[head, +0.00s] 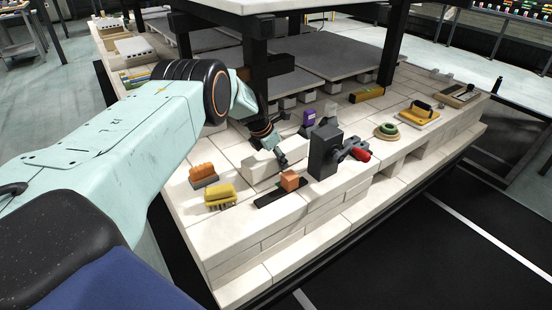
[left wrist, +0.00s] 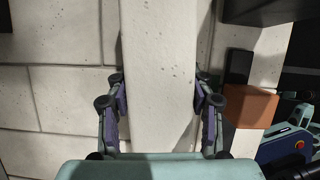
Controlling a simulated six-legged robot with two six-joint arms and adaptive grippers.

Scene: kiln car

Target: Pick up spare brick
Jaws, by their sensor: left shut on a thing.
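The spare brick (head: 258,167) is a long pale cream block lying on the brick deck of the kiln car. My left gripper (head: 281,157) reaches down to it from above in the head view. In the left wrist view the brick (left wrist: 160,40) runs lengthwise between the two fingers of my left gripper (left wrist: 160,88). The fingers are shut on its two long sides. The brick's near end is hidden behind the gripper's body. I cannot tell whether it is clear of the deck. My right gripper is not seen.
A dark block-shaped fixture with a red handle (head: 357,153) stands right of the brick. A small orange block (head: 290,181) sits in front on a dark strip. Two brushes (head: 220,195) (head: 203,175) lie at front left. A raised slab (head: 270,4) on dark posts stands behind.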

